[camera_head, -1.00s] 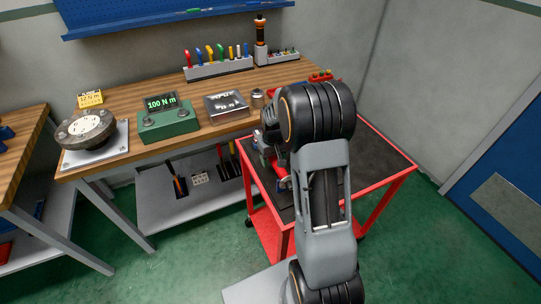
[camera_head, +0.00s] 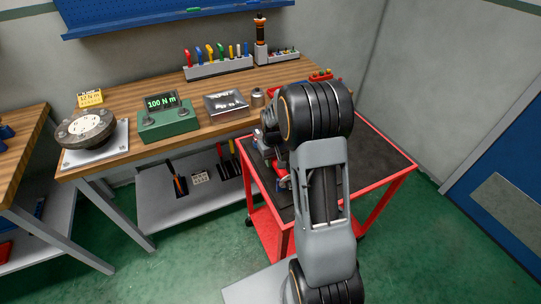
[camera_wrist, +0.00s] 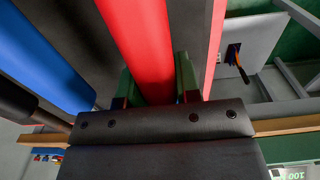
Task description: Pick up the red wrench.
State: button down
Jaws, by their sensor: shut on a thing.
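The red wrench (camera_wrist: 143,40) shows in the wrist view as a thick red bar running up from my gripper, its far end cut off by the frame. My gripper (camera_wrist: 156,84) has its two dark green fingers on either side of the red bar and is shut on it. In the head view my own arm covers most of the gripper and the wrench. I cannot tell there whether the wrench touches the cart top.
A blue bar-shaped thing (camera_wrist: 50,62) lies left of the wrench in the wrist view. The red-framed cart (camera_head: 392,178) has clear dark top on its right. The wooden bench (camera_head: 130,93) behind holds a green torque tester (camera_head: 167,124) and a tool rack (camera_head: 222,68).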

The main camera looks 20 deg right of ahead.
jog(key=shift+w+r, duration=0.1)
jog(key=shift+r, duration=0.1)
jog(key=shift+r, duration=0.3)
notch_tip(320, 180, up, 2)
jog(key=s+a+r+b, duration=0.1)
jog(key=s+a+r, duration=0.9)
dwell(0.5)
